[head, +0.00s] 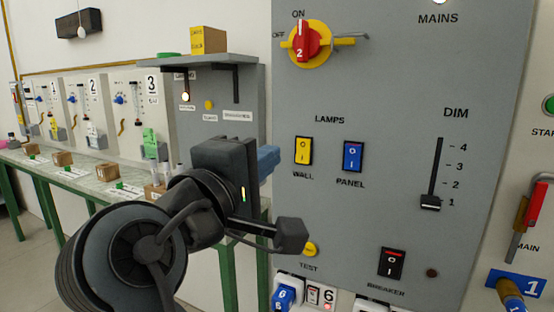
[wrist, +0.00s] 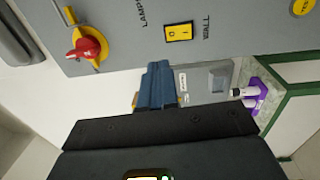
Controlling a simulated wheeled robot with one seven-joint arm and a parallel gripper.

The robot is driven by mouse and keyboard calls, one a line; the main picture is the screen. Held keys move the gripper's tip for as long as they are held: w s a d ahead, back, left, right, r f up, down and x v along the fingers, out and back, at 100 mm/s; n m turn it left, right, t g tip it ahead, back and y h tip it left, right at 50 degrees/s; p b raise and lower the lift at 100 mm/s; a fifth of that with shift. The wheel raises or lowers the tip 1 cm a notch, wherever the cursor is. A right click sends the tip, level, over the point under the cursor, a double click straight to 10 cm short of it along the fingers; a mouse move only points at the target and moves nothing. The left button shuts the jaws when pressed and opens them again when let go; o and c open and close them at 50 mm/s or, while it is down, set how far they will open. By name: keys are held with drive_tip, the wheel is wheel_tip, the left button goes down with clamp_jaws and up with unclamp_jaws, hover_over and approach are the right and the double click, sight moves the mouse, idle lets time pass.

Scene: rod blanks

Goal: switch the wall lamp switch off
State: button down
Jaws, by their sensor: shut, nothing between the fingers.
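The wall lamp switch (head: 303,151) is a yellow rocker on the grey panel, under the LAMPS label and above the word WALL. It also shows in the wrist view (wrist: 178,33), near the top middle. Which way its rocker is tipped is too small to tell. My gripper (head: 268,158) has blue fingers, shut and empty, just left of the switch in the head view. In the wrist view the fingers (wrist: 157,85) appear below the switch, with a visible gap in the picture. Whether they touch the panel is not clear, but nothing hides the switch.
The blue panel lamp switch (head: 352,156) is right of the wall switch. A red and yellow mains knob (head: 306,42) sticks out above. The dimmer slider (head: 431,202), the breaker (head: 392,262) and the yellow test button (head: 310,249) are also on the panel. A shelf (head: 190,62) stands left.

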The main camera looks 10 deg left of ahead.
drive_tip(key=shift+r+v, duration=0.1)
drive_tip(key=shift+v, duration=0.6)
drive_tip(key=shift+r+v, duration=0.15)
drive_tip(key=shift+v, duration=0.5)
drive_tip(key=s+d+f+n+y, duration=0.1)
drive_tip(key=d+f+y, duration=0.1)
drive_tip(key=d+f, duration=0.5)
drive_tip(key=s+d+f+y, duration=0.2)
drive_tip(key=d+f, duration=0.1)
drive_tip(key=f, duration=0.7)
drive_tip(key=s+d+f+n+y, duration=0.1)
drive_tip(key=d+f+y, duration=0.1)
drive_tip(key=d+f, duration=0.5)
drive_tip(key=s+d+f+m+g+y, duration=0.1)
drive_tip(key=s+d+f+m, duration=0.25)
drive_tip(key=s+f, duration=0.45)
drive_tip(key=s+d+f+m+g+y, duration=0.1)
drive_tip(key=s+d+f+m+g, duration=0.2)
drive_tip(key=s, duration=0.8)
drive_tip(key=s+d+r+m, duration=0.2)
drive_tip(key=s+m, duration=0.2)
drive_tip(key=s, duration=0.3)
drive_tip(key=s+d+r+m+t+h, duration=0.1)
drive_tip(key=s+d+r+m, duration=0.1)
drive_tip(key=s+m, duration=0.3)
drive_tip(key=s+r, duration=0.1)
drive_tip(key=s, duration=0.2)
drive_tip(key=shift+s+d+h, duration=0.3)
drive_tip(key=shift+d, duration=0.05)
drive_tip(key=shift+m, duration=0.25)
